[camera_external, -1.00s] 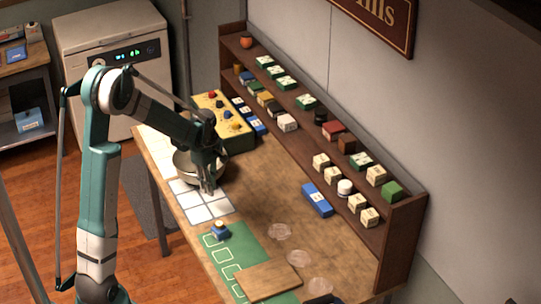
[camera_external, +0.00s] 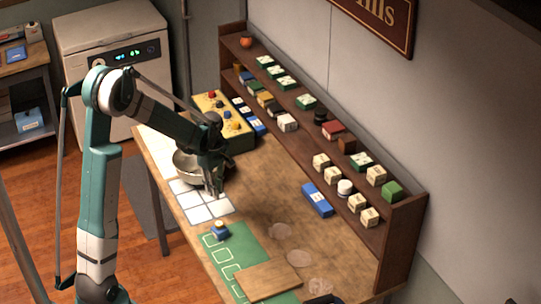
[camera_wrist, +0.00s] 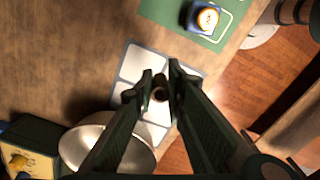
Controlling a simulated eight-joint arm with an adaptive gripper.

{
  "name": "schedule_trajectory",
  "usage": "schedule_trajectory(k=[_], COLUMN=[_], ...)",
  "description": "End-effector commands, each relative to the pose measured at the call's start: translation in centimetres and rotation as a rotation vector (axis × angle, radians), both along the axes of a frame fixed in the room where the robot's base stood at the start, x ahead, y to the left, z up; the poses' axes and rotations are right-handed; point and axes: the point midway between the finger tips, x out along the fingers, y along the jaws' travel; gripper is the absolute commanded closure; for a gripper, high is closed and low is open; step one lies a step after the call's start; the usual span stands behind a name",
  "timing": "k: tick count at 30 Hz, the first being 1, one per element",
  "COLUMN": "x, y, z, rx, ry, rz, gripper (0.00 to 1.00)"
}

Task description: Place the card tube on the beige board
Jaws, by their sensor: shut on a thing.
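My gripper (camera_wrist: 160,84) is shut on a small dark brown round thing, seen nearly end-on in the wrist view, which looks like the card tube (camera_wrist: 160,93). In the external view my gripper (camera_external: 216,190) points down over the white-tiled panel, and the tube is too small there to make out clearly. The beige board (camera_external: 268,280) lies flat at the near end of the table, partly over the green mat. It looks bare, and it is out of the wrist view. My gripper is well apart from it.
A metal bowl (camera_external: 187,166) stands close beside my gripper, with a yellow box of knobs (camera_external: 222,115) behind it. A blue block with a round top (camera_external: 216,232) sits on the green mat (camera_external: 218,254). The shelf (camera_external: 392,215) of small boxes lines the right side. Mid-table is clear.

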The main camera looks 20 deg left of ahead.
Motion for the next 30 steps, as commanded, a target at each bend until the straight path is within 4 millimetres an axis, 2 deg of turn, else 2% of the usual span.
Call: schedule_trajectory(k=[15, 30], x=[-5.9, -13.4], y=[-10.8, -19.7], z=[0.7, 1.3], rx=[0.0, 0.0], ry=[0.0, 0.0], rz=[-0.193, -0.385], gripper=[0.95, 0.95])
